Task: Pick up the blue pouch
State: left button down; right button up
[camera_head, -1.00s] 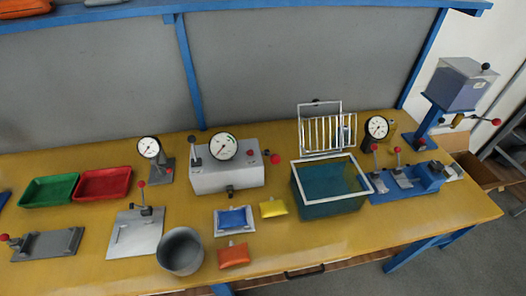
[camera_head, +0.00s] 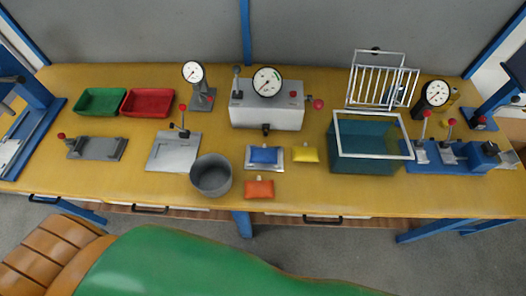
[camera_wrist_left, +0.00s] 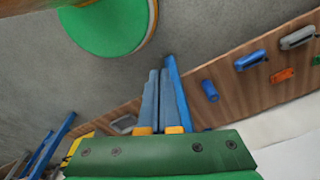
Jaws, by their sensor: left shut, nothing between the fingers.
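The blue pouch (camera_head: 264,155) lies flat on a small light plate (camera_head: 279,167) near the front middle of the yellow bench in the head view. A yellow pouch (camera_head: 306,154) lies just right of it, and an orange pouch (camera_head: 259,188) lies in front. My left gripper (camera_wrist_left: 160,72) shows in the wrist view, its fingers together and empty, over floor and away from the bench top. It does not show in the head view. My right gripper is in neither view. I cannot make out the blue pouch in the wrist view.
A grey pot (camera_head: 211,176) stands left of the pouches. A blue-green tank with a white rim (camera_head: 374,156) stands right. A grey gauge box (camera_head: 267,112) stands behind. In the wrist view, a brown wooden surface (camera_wrist_left: 240,93) carries several small items.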

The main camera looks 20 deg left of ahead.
aim_at(264, 155)
jog(key=k+j+z, duration=0.15)
jog(key=z, duration=0.2)
jog(key=k+j+z, duration=0.35)
jog(key=i+l, duration=0.05)
jog(key=i, duration=0.05)
